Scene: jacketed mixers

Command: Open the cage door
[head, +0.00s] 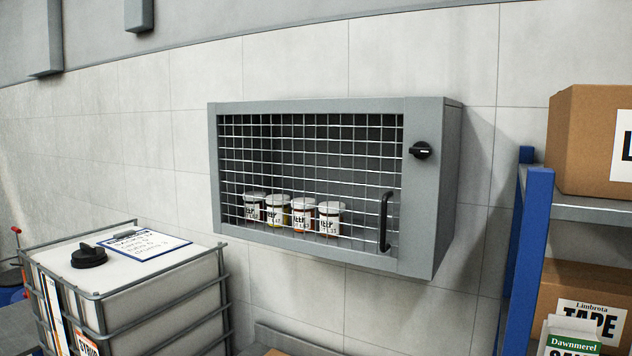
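A grey wall cabinet (436,215) hangs on the tiled wall in the middle of the head view. Its front is a wire mesh cage door (310,160), which sits flush with the frame and looks closed. A black vertical handle (385,221) is on the right side of the door. A black rotary knob (421,150) is on the frame to the right of the door, its lever lying roughly level. Several small labelled jars (291,215) with white lids stand inside behind the mesh. Neither of my grippers is in the head view.
A white caged tank (140,290) with a black cap and a clipboard (146,244) on top stands at the lower left. A blue-post shelf (530,250) with cardboard boxes (588,140) stands close on the right. The space before the cabinet looks clear.

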